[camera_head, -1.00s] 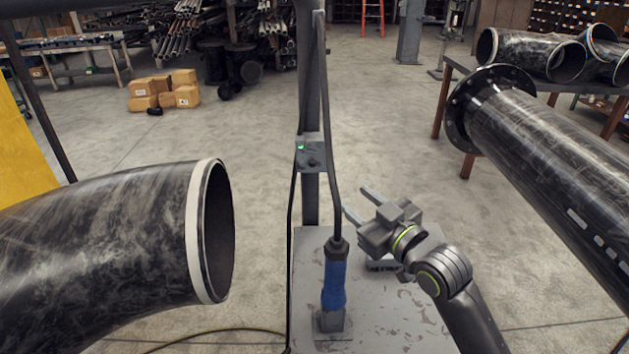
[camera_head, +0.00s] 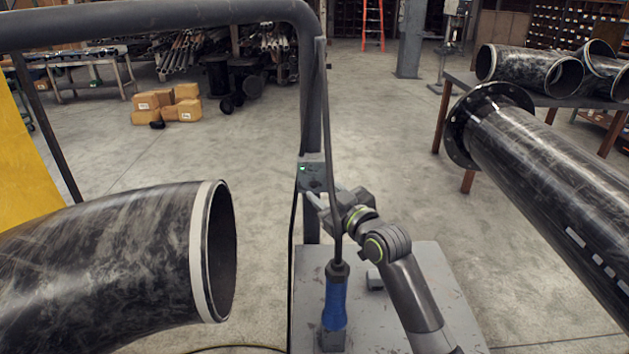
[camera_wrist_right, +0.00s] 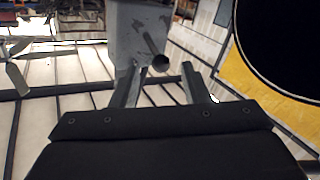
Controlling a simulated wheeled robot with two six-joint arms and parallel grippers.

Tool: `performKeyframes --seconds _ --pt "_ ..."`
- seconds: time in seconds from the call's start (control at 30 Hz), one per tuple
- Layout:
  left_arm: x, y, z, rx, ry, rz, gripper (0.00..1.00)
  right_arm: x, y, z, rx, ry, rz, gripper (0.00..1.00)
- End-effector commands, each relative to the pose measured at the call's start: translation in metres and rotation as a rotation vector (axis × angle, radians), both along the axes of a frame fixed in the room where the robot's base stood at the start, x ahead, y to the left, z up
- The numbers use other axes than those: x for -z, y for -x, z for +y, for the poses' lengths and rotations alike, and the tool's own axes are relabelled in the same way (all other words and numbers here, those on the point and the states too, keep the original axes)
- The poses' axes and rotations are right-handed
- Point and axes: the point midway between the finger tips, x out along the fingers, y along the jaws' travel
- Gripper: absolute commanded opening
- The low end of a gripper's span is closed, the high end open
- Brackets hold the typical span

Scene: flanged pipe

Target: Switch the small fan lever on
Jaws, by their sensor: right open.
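The switch box (camera_head: 312,172) is a small grey box on the upright post, with a small green light on its face. In the right wrist view the box (camera_wrist_right: 136,35) shows worn grey paint. A short dark lever (camera_wrist_right: 157,57) sticks out of it, its round end toward the camera. My right gripper (camera_head: 312,198) is at the lower edge of the box, behind the black cable. Its jaws (camera_wrist_right: 160,80) are open, and the lever end shows between the two fingers in the picture. I cannot tell if a finger touches it. My left gripper is not in view.
A black cable hangs to a blue-handled tool (camera_head: 335,303) standing on the grey plate (camera_head: 435,285), close beside my right arm. A large black pipe elbow (camera_head: 110,265) is at the left and a flanged pipe (camera_head: 550,165) at the right. An overhead tube (camera_head: 150,22) crosses the upper left.

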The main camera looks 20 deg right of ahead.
Motion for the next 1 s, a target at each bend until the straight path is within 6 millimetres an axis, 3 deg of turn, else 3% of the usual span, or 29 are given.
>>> performKeyframes --seconds 0.3,0.77,1.0 --pt "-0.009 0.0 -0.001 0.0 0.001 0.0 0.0 -0.001 -0.036 0.01 -0.001 -0.001 0.001 0.41" --pt "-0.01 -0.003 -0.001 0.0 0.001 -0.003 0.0 0.0 -0.043 0.013 0.0 0.0 0.0 0.41" --pt "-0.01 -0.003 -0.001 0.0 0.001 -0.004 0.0 0.0 -0.043 0.012 0.0 0.0 0.0 0.1"
